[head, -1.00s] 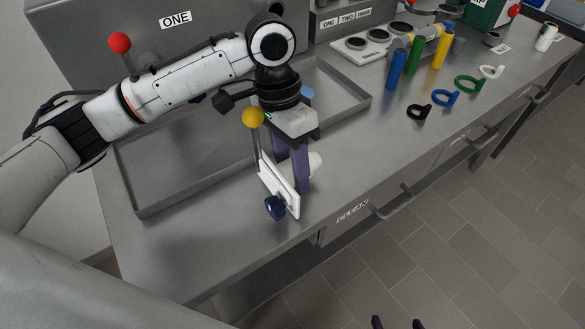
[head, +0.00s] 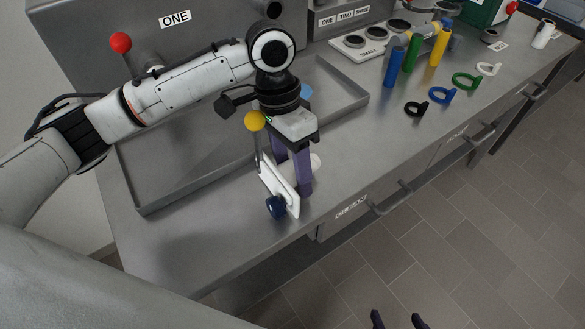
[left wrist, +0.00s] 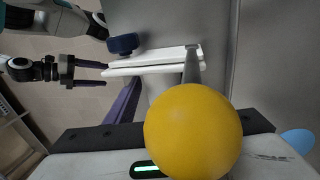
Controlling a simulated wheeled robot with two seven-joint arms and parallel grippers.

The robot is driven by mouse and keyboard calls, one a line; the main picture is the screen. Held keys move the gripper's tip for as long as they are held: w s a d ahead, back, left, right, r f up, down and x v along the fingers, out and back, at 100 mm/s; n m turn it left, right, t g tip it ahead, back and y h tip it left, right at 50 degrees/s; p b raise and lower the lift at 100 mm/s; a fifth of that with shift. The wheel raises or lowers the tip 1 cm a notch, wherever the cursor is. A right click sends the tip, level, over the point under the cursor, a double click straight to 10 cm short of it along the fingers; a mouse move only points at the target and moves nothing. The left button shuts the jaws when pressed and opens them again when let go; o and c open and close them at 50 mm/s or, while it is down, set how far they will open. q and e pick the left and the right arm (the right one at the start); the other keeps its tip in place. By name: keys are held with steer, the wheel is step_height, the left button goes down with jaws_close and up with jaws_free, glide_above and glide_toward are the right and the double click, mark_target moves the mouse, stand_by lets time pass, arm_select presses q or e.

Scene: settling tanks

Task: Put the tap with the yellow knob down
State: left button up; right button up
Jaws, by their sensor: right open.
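The tap has a yellow knob (head: 255,121) on a grey stem, a white plate (head: 280,189) and a dark blue part (head: 275,207) low at its front. My left gripper (head: 297,180) points down with its purple fingers around the tap's body behind the plate, and looks shut on it. The tap is over the bench near its front edge; I cannot tell whether it touches the top. In the left wrist view the yellow knob (left wrist: 193,131) hides one finger. My right gripper (head: 399,320) is open and empty at the bottom edge, off the bench.
A shallow grey tray (head: 150,200) lies behind the tap. A grey tank marked ONE (head: 200,45) carries a red knob (head: 121,43). Coloured cylinders (head: 411,53) and rings (head: 442,95) stand further right. The bench front (head: 215,245) is clear.

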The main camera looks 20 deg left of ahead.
arm_select(q)
steer(key=shift+w+a+f, duration=0.1)
steer(key=shift+a+f, duration=0.2)
steer(key=shift+r+b, duration=0.1)
steer(key=shift+b, duration=0.2)
steer(key=v, duration=1.3)
steer(key=shift+d, duration=0.25)
steer(key=shift+d+r, duration=0.1)
steer(key=shift+r, duration=0.15)
